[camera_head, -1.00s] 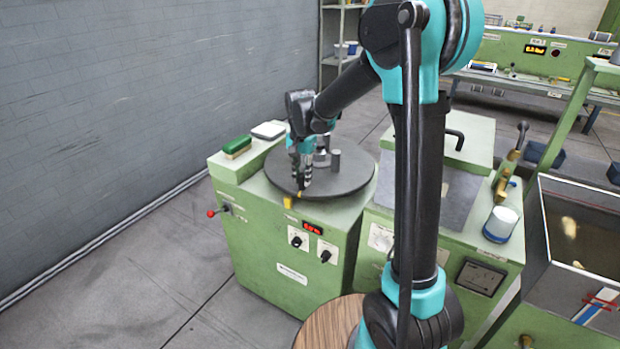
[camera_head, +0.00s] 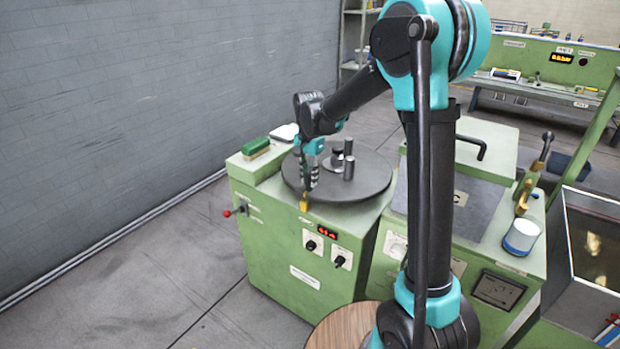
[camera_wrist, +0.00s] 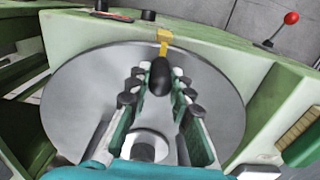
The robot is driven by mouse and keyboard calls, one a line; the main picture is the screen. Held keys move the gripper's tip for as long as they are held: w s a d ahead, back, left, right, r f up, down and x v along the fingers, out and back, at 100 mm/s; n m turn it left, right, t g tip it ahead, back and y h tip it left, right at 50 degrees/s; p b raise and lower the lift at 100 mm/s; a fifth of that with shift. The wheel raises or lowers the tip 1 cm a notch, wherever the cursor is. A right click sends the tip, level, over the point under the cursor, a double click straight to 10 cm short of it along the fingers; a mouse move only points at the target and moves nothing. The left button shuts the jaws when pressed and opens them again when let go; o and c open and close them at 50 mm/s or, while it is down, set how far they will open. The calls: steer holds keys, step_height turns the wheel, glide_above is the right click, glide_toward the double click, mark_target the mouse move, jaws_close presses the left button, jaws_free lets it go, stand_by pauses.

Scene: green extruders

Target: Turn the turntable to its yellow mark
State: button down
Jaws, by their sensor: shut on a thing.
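The turntable is a round grey disc (camera_head: 375,180) on top of a green machine; it also shows in the wrist view (camera_wrist: 75,100). A black knob (camera_wrist: 160,76) stands near its rim. My gripper (camera_wrist: 158,82) has its fingers on both sides of this knob and is shut on it. The yellow mark (camera_wrist: 166,38) is on the housing at the disc's edge, close beyond the knob and slightly right of it. In the head view the mark (camera_head: 304,204) lies just below my gripper (camera_head: 311,184). The knob is hidden there by the fingers.
Metal posts (camera_head: 349,168) stand around the disc's middle. A green brush (camera_head: 256,147) lies on the machine's left ledge. A red-tipped lever (camera_head: 229,213) sticks out at the left side. A white-and-blue cup (camera_head: 521,236) stands on the bench to the right. Open floor lies at left.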

steer(key=c, duration=1.3)
jaws_free()
steer(key=shift+c, duration=0.2)
steer(key=shift+r, duration=0.1)
step_height(320, 180, up, 12)
steer(key=shift+s, duration=0.1)
